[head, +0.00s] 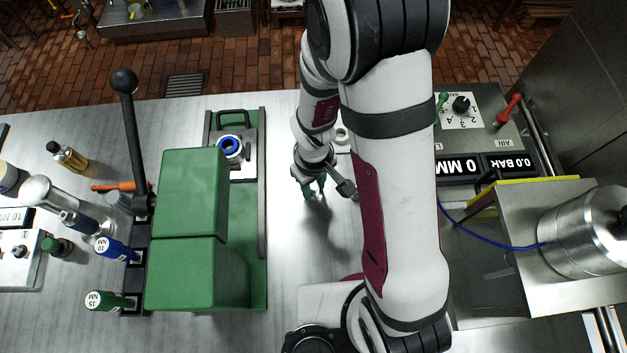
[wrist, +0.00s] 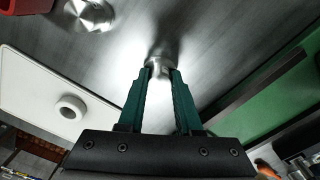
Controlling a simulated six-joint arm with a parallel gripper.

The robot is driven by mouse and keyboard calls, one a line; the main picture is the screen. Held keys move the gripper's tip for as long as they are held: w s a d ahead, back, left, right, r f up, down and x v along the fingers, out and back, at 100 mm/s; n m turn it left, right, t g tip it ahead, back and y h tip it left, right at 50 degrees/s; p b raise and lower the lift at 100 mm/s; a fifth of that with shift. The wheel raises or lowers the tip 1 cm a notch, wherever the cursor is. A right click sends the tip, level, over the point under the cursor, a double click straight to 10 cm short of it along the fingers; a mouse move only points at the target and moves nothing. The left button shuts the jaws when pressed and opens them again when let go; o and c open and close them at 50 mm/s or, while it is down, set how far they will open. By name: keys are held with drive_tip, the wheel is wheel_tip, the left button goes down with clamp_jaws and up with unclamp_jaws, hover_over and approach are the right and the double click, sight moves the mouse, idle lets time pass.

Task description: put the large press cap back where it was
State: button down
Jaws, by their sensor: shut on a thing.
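My gripper (wrist: 157,75) is shut on a small silvery metal cap (wrist: 157,63), gripped between the tips of its green fingers. The cap looks like a press cap; its size class is hard to tell. In the head view my gripper (head: 314,188) hangs over the steel table, right of the green press (head: 190,192), and the cap is too small to make out there. Another round metal piece (wrist: 90,14) stands on the table at the top left of the wrist view. A blue-ringed metal fitting (head: 231,147) sits at the back of the press bed.
A white ring (wrist: 70,107) lies on a white board (wrist: 35,100). The green press base (wrist: 275,98) with a dark side rail is at the right of the wrist view. A black-knobbed lever (head: 125,82) rises left of the press. The steel table between press and arm is clear.

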sight(314, 187)
drive_tip(key=c, duration=0.6)
unclamp_jaws()
wheel_tip(314, 187, up, 12)
drive_tip(key=s+d+r+m+y, duration=0.1)
drive_tip(key=s+d+r+m, duration=0.1)
drive_tip(key=s+r+m, duration=0.2)
drive_tip(key=s+d+r+m, duration=0.2)
drive_tip(key=s+r+m, duration=0.2)
drive_tip(key=s+m, duration=0.4)
drive_tip(key=shift+s+d+r+y, duration=0.25)
drive_tip(key=shift+s+r+y, duration=0.15)
drive_tip(key=shift+s, duration=0.65)
